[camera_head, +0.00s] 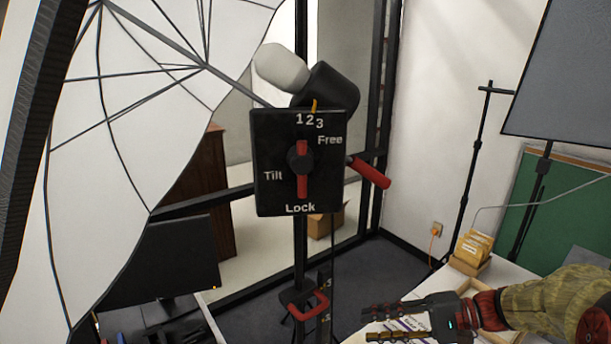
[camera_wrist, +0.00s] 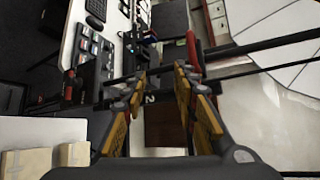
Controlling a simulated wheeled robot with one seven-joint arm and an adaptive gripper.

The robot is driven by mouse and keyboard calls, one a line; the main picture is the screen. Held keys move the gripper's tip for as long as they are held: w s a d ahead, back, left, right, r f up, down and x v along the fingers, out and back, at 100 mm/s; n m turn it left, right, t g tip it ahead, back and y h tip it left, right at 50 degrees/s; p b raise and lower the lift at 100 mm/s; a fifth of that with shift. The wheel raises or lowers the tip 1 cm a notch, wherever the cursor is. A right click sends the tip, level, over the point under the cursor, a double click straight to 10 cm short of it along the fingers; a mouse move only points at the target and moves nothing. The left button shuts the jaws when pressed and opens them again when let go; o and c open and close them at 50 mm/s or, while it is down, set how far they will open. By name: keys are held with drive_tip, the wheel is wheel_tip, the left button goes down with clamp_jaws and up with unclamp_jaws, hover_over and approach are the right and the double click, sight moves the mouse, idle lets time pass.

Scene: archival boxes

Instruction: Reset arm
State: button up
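My gripper (camera_head: 369,325) is at the lower right of the head view, its fingers pointing left above the edge of a white table. In the wrist view my gripper (camera_wrist: 160,84) shows its two yellow-padded fingers spread apart, with nothing between them. It is open and empty. My arm comes in from the right edge of the head view, in a patterned sleeve.
A black control box (camera_head: 270,150) marked Tilt, Free and Lock stands on a pole, its red knob upright. A white umbrella (camera_head: 140,110) fills the left. A monitor (camera_head: 160,262) is below it. A box of yellow folders (camera_head: 472,250) stands on the table.

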drive_tip(key=s+d+f+g+h, duration=0.35)
drive_tip(key=s+f+h, duration=0.55)
drive_tip(key=s, duration=0.3)
drive_tip(key=s+a+r+n+t+h+b, duration=0.1)
drive_tip(key=s+r+n+t+h+b, duration=0.2)
drive_tip(key=s+r+n+t+h, duration=0.2)
wheel_tip(320, 180, up, 2)
drive_tip(key=shift+s+a+r+n+t, duration=0.15)
drive_tip(key=shift+a+r+n+t, duration=0.2)
drive_tip(key=shift+t, duration=0.3)
drive_tip(key=shift+d+f, duration=0.1)
drive_tip(key=shift+f, duration=0.05)
idle(0.9)
